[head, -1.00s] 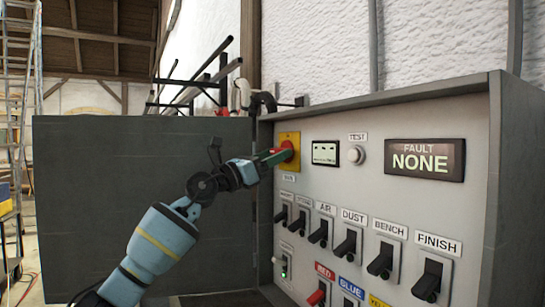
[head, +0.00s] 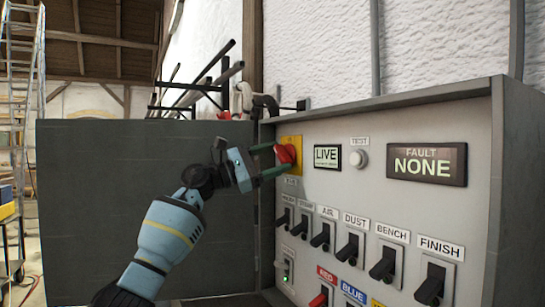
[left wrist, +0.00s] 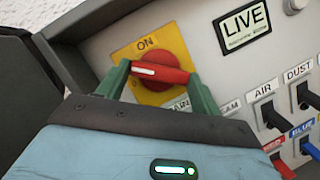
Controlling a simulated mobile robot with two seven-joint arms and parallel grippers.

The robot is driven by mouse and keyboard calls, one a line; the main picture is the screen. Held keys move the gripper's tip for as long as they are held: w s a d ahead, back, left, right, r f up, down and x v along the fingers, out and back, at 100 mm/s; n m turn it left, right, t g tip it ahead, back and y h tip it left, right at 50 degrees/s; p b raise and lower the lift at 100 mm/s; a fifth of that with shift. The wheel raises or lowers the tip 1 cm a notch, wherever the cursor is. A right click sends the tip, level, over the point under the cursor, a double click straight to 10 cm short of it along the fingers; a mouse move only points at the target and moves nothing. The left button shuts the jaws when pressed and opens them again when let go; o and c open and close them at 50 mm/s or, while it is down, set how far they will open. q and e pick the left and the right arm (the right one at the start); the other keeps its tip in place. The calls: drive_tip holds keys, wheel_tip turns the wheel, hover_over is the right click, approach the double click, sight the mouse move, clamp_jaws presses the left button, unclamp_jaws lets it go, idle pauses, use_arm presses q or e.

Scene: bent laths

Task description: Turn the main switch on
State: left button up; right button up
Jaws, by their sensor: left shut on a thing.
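The main switch is a red rotary handle (head: 288,153) on a yellow plate (head: 297,141) at the upper left of the grey panel. In the left wrist view the red handle (left wrist: 170,77) lies roughly level across the plate, and "ON" is printed above it. My left gripper (head: 279,158) is shut on the handle, one green finger at each end of it in the left wrist view (left wrist: 160,75). The small display (head: 327,157) right of the switch reads LIVE. My right gripper is in no view.
The panel has a round TEST button (head: 358,158), a FAULT display (head: 427,165) reading NONE, and a row of black switches including FINISH (head: 431,287). The open dark cabinet door (head: 100,190) stands at the left behind my arm. Several coloured-label switches sit below.

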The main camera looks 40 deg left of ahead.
use_arm(q)
drive_tip(key=m+g, duration=0.1)
drive_tip(key=m, duration=0.1)
drive_tip(key=m+p, duration=0.1)
drive_tip(key=m, duration=0.1)
drive_tip(key=r+m+g+h+p, duration=0.1)
drive_tip(key=m, duration=0.1)
drive_tip(key=shift+a+m+g, duration=0.15)
drive_tip(key=shift+m+g, duration=0.15)
drive_tip(key=shift+m, duration=0.1)
drive_tip(key=shift+f+m+g+y+p, duration=0.1)
drive_tip(key=shift+m+g+y+p, duration=0.45)
drive_tip(key=shift+m, duration=1.65)
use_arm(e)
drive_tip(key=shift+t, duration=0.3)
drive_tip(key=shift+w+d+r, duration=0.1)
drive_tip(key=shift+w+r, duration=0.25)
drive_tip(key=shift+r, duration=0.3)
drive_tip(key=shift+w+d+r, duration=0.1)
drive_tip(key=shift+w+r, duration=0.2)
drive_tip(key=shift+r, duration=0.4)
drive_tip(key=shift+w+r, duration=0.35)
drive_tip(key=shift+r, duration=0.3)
use_arm(q)
drive_tip(key=shift+g+h, duration=0.25)
drive_tip(key=shift+g, duration=0.1)
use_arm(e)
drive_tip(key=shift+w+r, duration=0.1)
